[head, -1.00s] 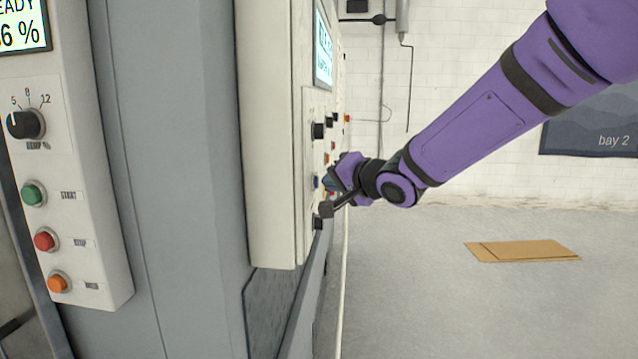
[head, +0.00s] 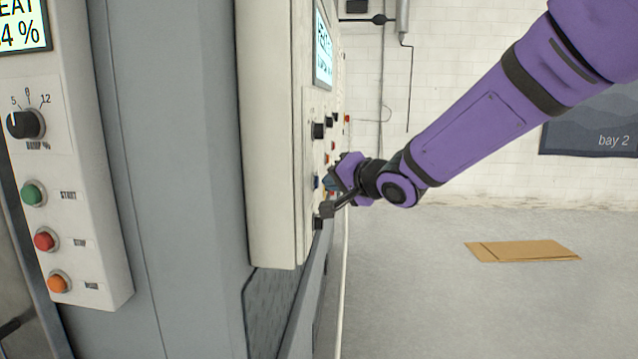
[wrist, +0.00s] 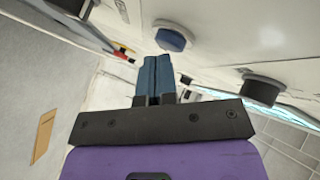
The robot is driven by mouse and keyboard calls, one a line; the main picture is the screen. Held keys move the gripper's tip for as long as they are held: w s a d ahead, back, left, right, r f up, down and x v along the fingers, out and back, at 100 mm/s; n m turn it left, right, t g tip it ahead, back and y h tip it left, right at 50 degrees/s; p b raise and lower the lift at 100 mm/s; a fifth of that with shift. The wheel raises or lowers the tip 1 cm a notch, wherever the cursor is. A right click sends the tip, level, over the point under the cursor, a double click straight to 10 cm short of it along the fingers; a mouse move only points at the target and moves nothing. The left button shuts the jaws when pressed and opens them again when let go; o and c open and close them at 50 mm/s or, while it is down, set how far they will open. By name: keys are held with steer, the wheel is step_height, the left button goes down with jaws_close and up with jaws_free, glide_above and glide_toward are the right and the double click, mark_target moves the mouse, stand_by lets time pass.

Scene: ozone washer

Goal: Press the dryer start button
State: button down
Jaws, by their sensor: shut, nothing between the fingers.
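My gripper (head: 330,184) is at the control panel (head: 275,150) in the middle of the head view, which I see almost edge-on. In the wrist view its two blue-grey fingers (wrist: 158,62) are shut together and empty. Their tips are close to a blue round button (wrist: 173,38); I cannot tell whether they touch it. That button also shows in the head view (head: 316,182). A dark knob (wrist: 262,87) sits to the right in the wrist view. No dryer label is readable on this panel.
The nearer panel at left carries a knob (head: 27,124), a green START button (head: 33,194), a red button (head: 46,240) and an orange button (head: 59,283). Flat cardboard (head: 522,252) lies on the otherwise open floor at right.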

steer(key=shift+d, duration=0.6)
steer(key=shift+d, duration=0.1)
steer(key=shift+s+d, duration=0.1)
steer(key=shift+d, duration=2.3)
